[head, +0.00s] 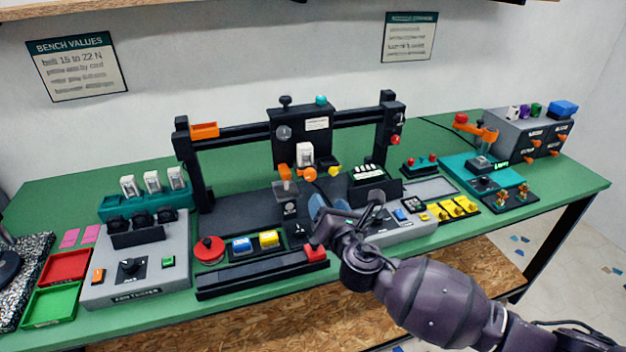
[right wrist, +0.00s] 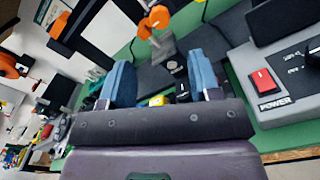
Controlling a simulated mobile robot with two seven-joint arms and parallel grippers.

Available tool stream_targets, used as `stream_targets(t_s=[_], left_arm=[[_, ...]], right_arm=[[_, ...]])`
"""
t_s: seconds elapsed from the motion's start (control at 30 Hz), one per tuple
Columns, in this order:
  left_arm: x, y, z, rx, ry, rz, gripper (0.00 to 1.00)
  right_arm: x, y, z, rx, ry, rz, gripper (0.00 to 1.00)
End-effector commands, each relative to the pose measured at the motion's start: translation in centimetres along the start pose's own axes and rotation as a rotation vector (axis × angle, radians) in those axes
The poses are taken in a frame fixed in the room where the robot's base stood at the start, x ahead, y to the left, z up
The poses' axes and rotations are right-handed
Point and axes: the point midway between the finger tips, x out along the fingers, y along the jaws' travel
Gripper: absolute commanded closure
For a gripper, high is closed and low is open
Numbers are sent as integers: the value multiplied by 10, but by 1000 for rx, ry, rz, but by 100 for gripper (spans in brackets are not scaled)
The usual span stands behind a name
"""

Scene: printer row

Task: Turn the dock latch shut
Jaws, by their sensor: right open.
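An orange two-lobed piece (head: 309,174) shows by a small grey block (head: 286,187) under the gantry's carriage. It looks like the dock latch, but I cannot read a label on it. In the right wrist view the orange piece (right wrist: 153,20) sits at the top of the grey block (right wrist: 165,52), beyond my fingertips. My right gripper (head: 329,203) is just right of and nearer than the block, apart from it. Its two blue fingers (right wrist: 161,80) are spread with nothing held between them. My left gripper is not in view.
A black gantry (head: 190,160) stands behind. A red mushroom button (head: 209,249), a blue button (head: 241,244) and a yellow button (head: 269,239) lie left of my gripper. A grey control box (head: 405,232) is close on the right, with a red power switch (right wrist: 265,80).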

Motion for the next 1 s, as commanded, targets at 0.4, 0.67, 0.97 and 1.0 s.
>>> stream_targets(t_s=[0.4,0.67,0.97,1.0], left_arm=[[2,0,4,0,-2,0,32],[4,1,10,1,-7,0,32],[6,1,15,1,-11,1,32],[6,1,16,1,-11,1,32]], right_arm=[[45,1,0,-16,0,1,43],[84,0,-1,-15,1,0,43],[106,0,-1,-14,2,0,43],[107,0,-1,-14,2,0,43]])
